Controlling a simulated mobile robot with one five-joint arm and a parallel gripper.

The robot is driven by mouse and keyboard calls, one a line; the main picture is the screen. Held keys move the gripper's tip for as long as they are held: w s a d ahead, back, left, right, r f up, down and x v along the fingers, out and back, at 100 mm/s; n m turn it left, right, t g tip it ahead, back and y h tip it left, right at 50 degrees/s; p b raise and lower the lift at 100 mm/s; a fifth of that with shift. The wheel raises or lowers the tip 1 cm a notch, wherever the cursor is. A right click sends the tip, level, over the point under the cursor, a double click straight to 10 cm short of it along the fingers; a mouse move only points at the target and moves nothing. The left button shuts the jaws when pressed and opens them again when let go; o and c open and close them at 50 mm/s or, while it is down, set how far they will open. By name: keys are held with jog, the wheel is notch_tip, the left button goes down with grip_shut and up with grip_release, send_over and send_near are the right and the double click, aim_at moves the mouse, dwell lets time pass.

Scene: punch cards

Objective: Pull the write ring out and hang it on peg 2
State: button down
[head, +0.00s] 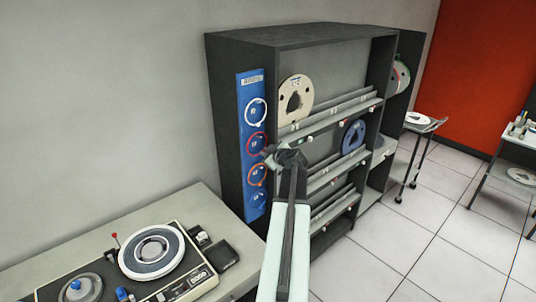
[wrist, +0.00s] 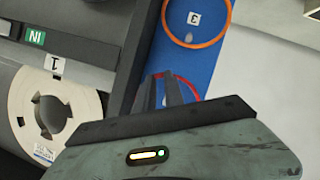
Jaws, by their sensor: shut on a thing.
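The red write ring (head: 249,136) is at the second position of the blue peg panel (head: 245,103), over peg 2. It also shows in the wrist view (wrist: 190,84), partly behind the fingers. My gripper (head: 270,153) is at the ring's right side, and its fingers (wrist: 167,84) are shut on the ring's rim. Peg 2 itself is mostly hidden in the wrist view. I cannot tell whether the ring rests on the peg.
A white ring (head: 256,99) hangs above and an orange ring (head: 257,185) below, close to my gripper. The dark shelf cabinet (head: 228,130) holds a cream reel (head: 308,88) and a blue reel (head: 353,137). A tape machine (head: 194,262) with a mounted reel (head: 128,258) stands lower left.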

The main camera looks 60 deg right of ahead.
jog(key=shift+f, duration=0.2)
jog(key=c, duration=1.3)
grip_release()
jog(key=shift+c, duration=1.3)
jog(key=s+a, duration=0.3)
jog(key=s, duration=0.6)
jog(key=shift+s, duration=0.25)
jog(key=shift+a, duration=0.1)
